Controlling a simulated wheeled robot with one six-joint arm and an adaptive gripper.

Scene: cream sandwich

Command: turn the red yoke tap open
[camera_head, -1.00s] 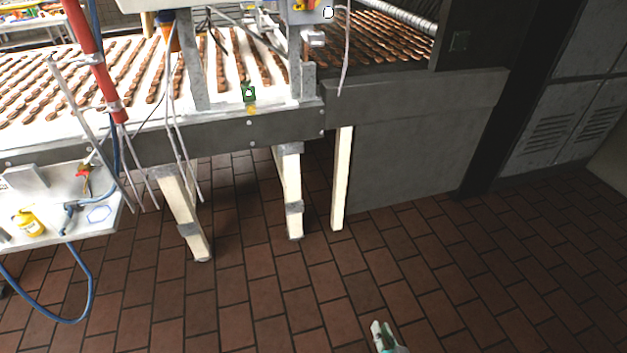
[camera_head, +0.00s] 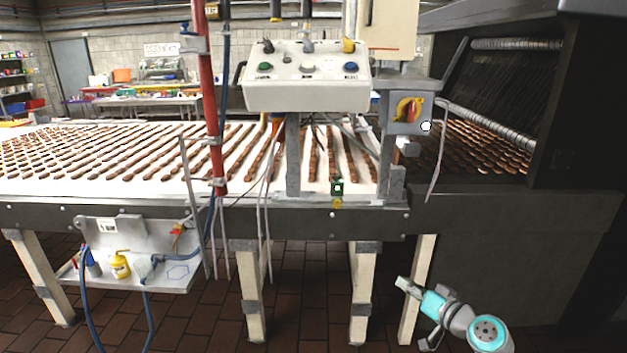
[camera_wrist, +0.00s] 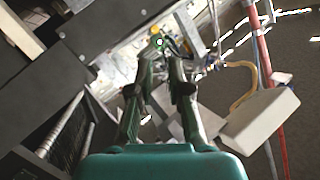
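A small tap with a red handle and a yellowish body (camera_head: 178,230) is at the left, by the grey bracket under the conveyor edge in the head view. I take it as the red yoke tap; its handle is too small there to read its angle. My gripper (camera_head: 402,283) is at the lower right, in front of the conveyor legs and well away from the tap. In the wrist view, the fingers of my gripper (camera_wrist: 163,60) stand apart with a gap and nothing held between them. I cannot make out the tap in the wrist view.
A shelf (camera_head: 185,285) below the tap holds a yellow bottle (camera_head: 120,265); a blue hose (camera_head: 85,310) hangs there. A red pipe (camera_head: 210,100) rises beside it. A control box (camera_head: 305,85) and a red-yellow switch (camera_head: 407,110) sit above the conveyor. Brick floor lies below.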

